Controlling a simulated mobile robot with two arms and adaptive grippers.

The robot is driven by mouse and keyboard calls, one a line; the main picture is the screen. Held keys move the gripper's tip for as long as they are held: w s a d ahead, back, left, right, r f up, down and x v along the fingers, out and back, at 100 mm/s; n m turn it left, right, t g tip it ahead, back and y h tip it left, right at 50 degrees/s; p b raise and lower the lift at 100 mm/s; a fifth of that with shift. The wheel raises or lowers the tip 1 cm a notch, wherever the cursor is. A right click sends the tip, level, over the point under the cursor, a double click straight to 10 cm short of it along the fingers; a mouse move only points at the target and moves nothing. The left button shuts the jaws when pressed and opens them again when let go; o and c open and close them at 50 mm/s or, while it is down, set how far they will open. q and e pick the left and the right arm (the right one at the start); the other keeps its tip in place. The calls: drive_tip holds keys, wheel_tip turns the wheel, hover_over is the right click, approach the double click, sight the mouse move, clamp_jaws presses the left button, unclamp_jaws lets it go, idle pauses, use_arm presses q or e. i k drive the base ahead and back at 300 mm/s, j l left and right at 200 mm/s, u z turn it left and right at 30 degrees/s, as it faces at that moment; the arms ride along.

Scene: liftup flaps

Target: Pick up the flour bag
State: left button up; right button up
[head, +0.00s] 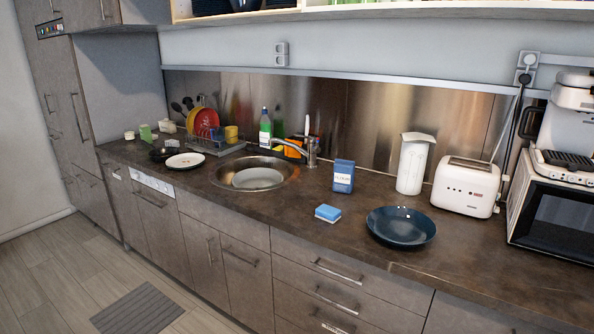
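A small blue packet with a white label (343,177), which looks like the flour bag, stands upright on the dark countertop (290,233). It is right of the sink and left of the white canister, close to the back wall. The label text is too small to read surely. Nothing touches it in the head view. Neither of my grippers is in view.
Near the packet are a blue sponge (328,213), a dark blue plate (401,227), a white canister (414,163) and a toaster (466,186). The sink (254,174) and its faucet (311,151) are to the left. A microwave (553,207) stands at far right.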

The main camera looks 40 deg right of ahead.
sight(343, 172)
drive_tip(key=i+z, duration=0.4)
drive_tip(key=i+j+z, duration=0.3)
drive_tip(key=i+z, duration=0.15)
drive_tip(key=i, duration=0.15)
drive_tip(key=i+j+z, duration=0.4)
